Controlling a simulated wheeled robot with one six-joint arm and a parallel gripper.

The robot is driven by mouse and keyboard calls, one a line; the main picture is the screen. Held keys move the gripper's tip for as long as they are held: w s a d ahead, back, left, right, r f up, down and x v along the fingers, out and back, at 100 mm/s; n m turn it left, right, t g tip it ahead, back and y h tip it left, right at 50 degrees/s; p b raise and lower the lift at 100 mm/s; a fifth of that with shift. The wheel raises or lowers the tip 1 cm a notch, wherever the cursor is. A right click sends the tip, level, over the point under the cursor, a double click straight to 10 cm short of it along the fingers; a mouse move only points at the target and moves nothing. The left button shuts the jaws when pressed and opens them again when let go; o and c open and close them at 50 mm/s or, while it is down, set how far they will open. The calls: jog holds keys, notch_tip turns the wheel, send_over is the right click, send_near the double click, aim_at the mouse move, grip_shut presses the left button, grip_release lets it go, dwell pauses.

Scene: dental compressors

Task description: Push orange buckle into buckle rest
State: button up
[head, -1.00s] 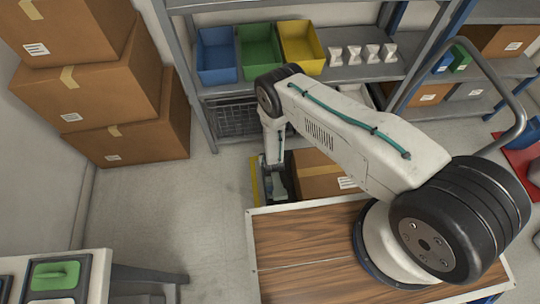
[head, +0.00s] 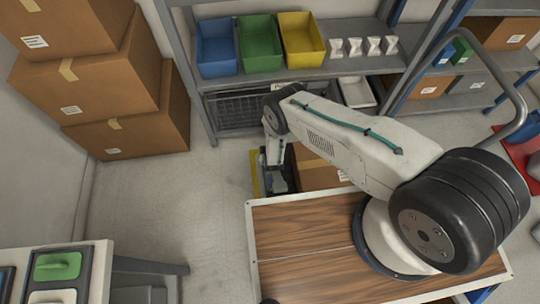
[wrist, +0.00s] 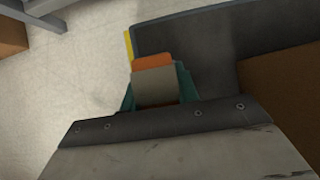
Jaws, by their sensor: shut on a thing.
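In the wrist view, an orange piece (wrist: 152,60), which I take to be the orange buckle, shows at the far end of my gripper (wrist: 156,92). A grey-beige block covers most of it. The teal fingers stand on both sides, shut on it. In the head view, my gripper (head: 277,180) hangs beyond the wooden top's far edge, small and partly merged with the dark thing behind it. The buckle cannot be made out there. I cannot identify a buckle rest in either view.
A dark surface (wrist: 215,50) with a yellow edge (wrist: 128,45) lies near the fingers, beside a brown box (wrist: 285,88). In the head view, a cardboard box (head: 318,172) stands right of my gripper. Shelving with coloured bins (head: 259,50) stands behind. Floor (head: 200,215) is clear to the left.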

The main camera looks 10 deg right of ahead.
jog(key=shift+f, duration=0.15)
jog(key=o, duration=1.2)
jog(key=shift+s+a, duration=0.1)
jog(key=shift+d, duration=0.25)
jog(key=shift+d+f, duration=0.1)
jog(key=shift+c, duration=0.3)
jog(key=shift+s, duration=0.15)
jog(key=shift+o, duration=0.3)
jog(key=shift+s+r, duration=0.15)
jog(key=shift+r, duration=0.3)
jog(key=v, duration=0.7)
jog(key=shift+a, duration=0.35)
jog(key=shift+w, duration=0.2)
